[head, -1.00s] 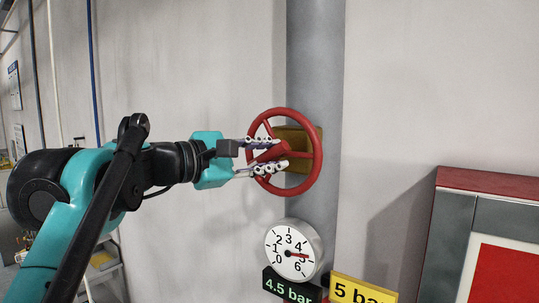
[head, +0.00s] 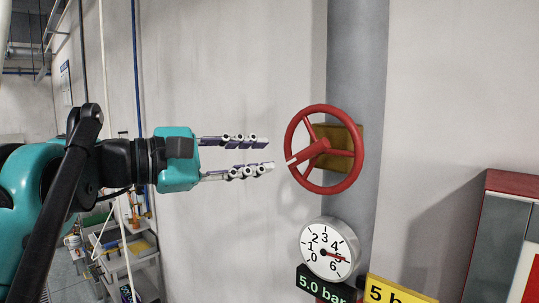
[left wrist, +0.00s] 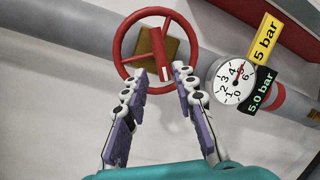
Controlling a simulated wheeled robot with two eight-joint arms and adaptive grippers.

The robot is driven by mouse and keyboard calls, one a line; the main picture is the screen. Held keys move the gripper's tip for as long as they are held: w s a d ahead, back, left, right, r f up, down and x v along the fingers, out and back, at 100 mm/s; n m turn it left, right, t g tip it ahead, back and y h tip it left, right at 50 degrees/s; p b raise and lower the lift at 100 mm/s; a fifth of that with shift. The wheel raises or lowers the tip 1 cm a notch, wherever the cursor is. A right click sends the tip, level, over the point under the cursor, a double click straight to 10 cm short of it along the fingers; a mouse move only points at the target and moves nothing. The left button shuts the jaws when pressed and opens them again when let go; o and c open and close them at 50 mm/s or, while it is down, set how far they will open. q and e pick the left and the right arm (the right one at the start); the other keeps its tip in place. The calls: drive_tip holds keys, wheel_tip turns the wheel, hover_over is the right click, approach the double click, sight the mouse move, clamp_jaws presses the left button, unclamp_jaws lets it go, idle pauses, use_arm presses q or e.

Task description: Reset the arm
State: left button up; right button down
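My left gripper (head: 268,154) is open and empty. Its two fingers point right at the hub of the red handwheel (head: 322,148), apart from it. In the left wrist view the fingers (left wrist: 156,82) stand spread apart below the red handwheel (left wrist: 148,54). The wheel is mounted before a brass-coloured block (head: 348,160) on a grey vertical pipe (head: 357,60). Below it, a round white gauge (head: 328,250) has its red needle near 5. The dark display (head: 325,284) under it reads 5.0 bar. My right gripper is not in view.
A yellow sign (head: 398,291) beginning "5 b" is at the lower right; it reads 5 bar in the left wrist view. A red-and-grey cabinet (head: 500,220) stands at the right. A trolley (head: 130,250) stands at the lower left. The wall left of the wheel is clear.

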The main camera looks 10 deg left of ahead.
use_arm(q)
drive_tip(key=shift+s, duration=0.1)
drive_tip(key=s+f+m+g+y+b, duration=0.25)
drive_tip(key=f+b, duration=0.65)
drive_tip(key=f, duration=1.5)
drive_tip(key=s+f+m+g+y+b, duration=0.1)
drive_tip(key=f+m+y+b, duration=0.3)
drive_tip(key=f+b, duration=1.3)
drive_tip(key=s+a+f+m+y+b, duration=0.2)
drive_tip(key=a+f+b, duration=0.1)
drive_tip(key=f, duration=1.4)
drive_tip(key=s+a+f+m+y+b, duration=0.3)
drive_tip(key=f, duration=1.3)
drive_tip(key=s+a+f+m+y+b, duration=0.2)
drive_tip(key=a+f+m+b, duration=0.1)
drive_tip(key=f, duration=1.4)
drive_tip(key=shift+s+f+b, duration=0.35)
drive_tip(key=shift+b, duration=0.2)
drive_tip(key=shift+d, duration=0.1)
